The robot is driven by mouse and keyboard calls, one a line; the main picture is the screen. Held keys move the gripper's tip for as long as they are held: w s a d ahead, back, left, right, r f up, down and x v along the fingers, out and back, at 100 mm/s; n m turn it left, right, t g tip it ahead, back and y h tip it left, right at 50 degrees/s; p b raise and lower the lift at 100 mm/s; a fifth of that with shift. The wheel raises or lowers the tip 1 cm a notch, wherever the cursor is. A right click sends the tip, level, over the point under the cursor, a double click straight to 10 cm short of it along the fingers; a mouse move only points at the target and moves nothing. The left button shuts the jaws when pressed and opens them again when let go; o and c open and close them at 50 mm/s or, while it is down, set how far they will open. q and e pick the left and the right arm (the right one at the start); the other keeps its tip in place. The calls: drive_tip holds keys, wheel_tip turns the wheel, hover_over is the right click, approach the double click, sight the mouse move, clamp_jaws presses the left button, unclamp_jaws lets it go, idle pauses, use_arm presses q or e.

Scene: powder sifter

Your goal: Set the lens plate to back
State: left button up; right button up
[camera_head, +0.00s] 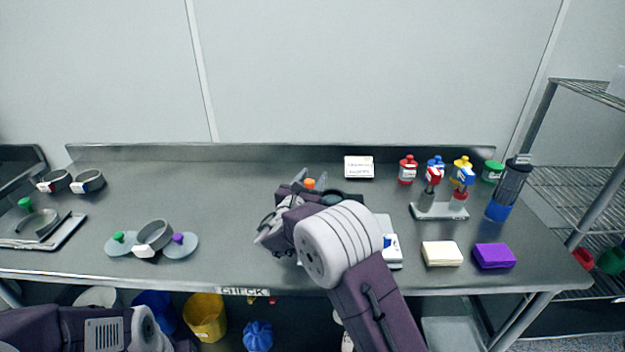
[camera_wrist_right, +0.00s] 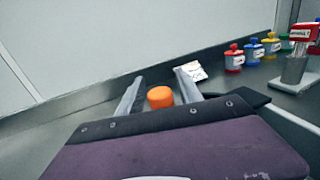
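An orange knob (camera_head: 310,183) shows just beyond my right gripper (camera_head: 308,177), over the middle of the table. In the right wrist view the same knob (camera_wrist_right: 160,97) sits between the two spread fingers of my right gripper (camera_wrist_right: 160,84), with a gap visible on each side. Whatever lies under the knob is hidden by the gripper body, so I cannot tell whether it belongs to a lens plate. Two grey discs, one with a green knob (camera_head: 119,237) and one with a purple knob (camera_head: 178,239), lie at the table's left. My left gripper is outside the view.
A grey ring (camera_head: 153,234) sits by the discs. A white labelled card (camera_head: 359,167) stands at the back. Coloured bottles (camera_head: 407,170), a holder (camera_head: 440,210), a blue-based bottle (camera_head: 497,211), and cream (camera_head: 442,253) and purple (camera_head: 494,256) blocks occupy the right. The left-centre back is clear.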

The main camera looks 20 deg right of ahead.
drive_tip(key=v, duration=0.9)
